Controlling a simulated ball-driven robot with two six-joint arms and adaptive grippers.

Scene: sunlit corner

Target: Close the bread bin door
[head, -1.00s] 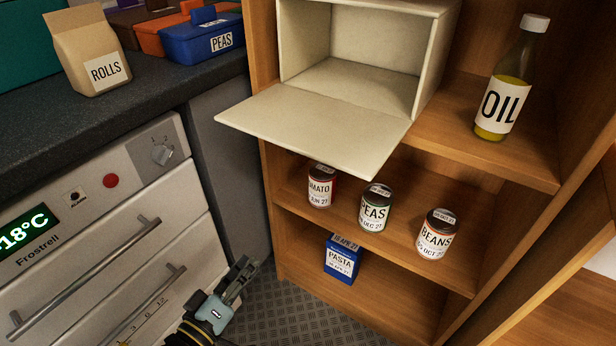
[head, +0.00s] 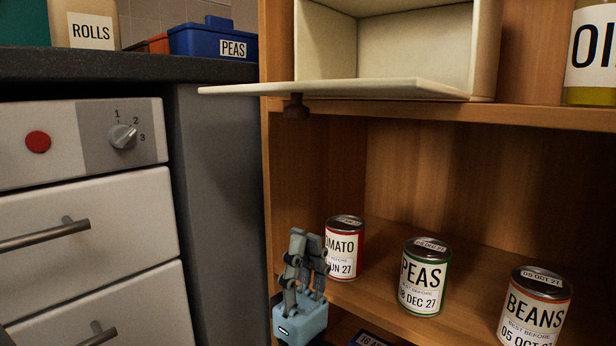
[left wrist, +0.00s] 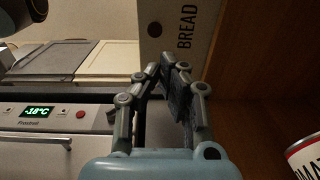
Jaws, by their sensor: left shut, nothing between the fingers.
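The cream bread bin (head: 400,45) stands on the upper shelf with its front open and its inside bare where I see it. Its door (head: 340,89) hangs down flat, level with the bin floor, jutting out past the shelf edge. A dark knob (head: 296,107) sticks down from the door's underside. In the left wrist view the door (left wrist: 178,45) shows its face with the word BREAD and the knob (left wrist: 155,29). My left gripper (head: 298,238) is shut and empty, pointing up below the door, apart from it. My right gripper is not in view.
Tins of tomato (head: 344,248), peas (head: 424,277) and beans (head: 535,308) stand on the shelf below, close right of my left gripper. An oil bottle (head: 592,50) stands right of the bin. A freezer (head: 90,220) and worktop (head: 120,66) are at left.

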